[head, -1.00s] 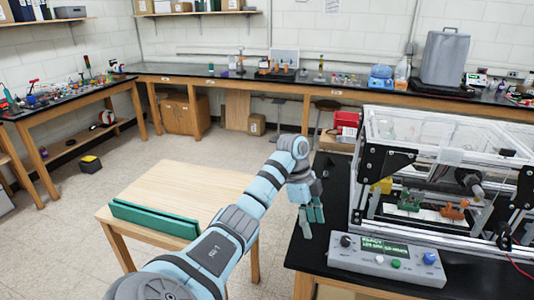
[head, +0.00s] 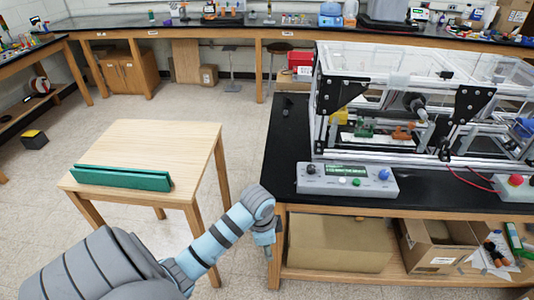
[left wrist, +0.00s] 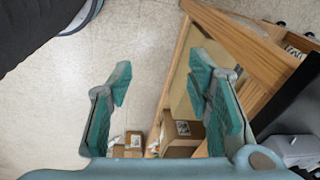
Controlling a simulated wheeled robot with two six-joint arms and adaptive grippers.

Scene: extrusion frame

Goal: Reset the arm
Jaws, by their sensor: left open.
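My left arm (head: 205,250) comes in from the lower left in the head view and reaches low across the floor. Its wrist end is beside the front left corner of the black-topped bench (head: 290,190). My left gripper (left wrist: 160,78) is open in the left wrist view, with its two teal fingers wide apart and nothing between them. Floor and the bench's wooden frame show beyond the fingers. In the head view the gripper is small and mostly hidden by the wrist. My right gripper is in neither view.
A wooden table (head: 150,140) with a long green block (head: 120,178) stands left of my arm. The bench carries a clear-walled machine frame (head: 400,100) and a grey control box (head: 345,180). Cardboard boxes (head: 435,240) sit on its lower shelf.

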